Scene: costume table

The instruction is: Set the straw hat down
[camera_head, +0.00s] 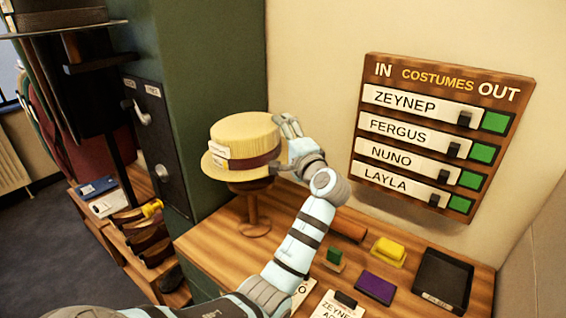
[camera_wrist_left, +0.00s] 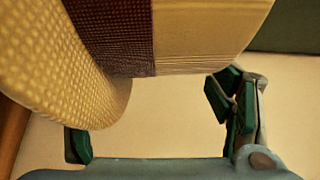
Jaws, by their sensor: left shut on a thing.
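The straw hat (camera_head: 243,135), pale with a dark red band and small white labels, is upright in the head view. It is directly over a wooden hat stand (camera_head: 256,215) on the table; whether its weight rests on the stand I cannot tell. My left gripper (camera_head: 287,140) is shut on the hat's right side. My right gripper is not in view.
The wooden table (camera_head: 215,245) holds a purple pad (camera_head: 375,288), a yellow block (camera_head: 388,252), a green-topped stamp (camera_head: 334,256) and a black tray (camera_head: 443,280). A costumes board (camera_head: 440,135) hangs on the wall behind. A green cabinet (camera_head: 205,60) stands left of the hat.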

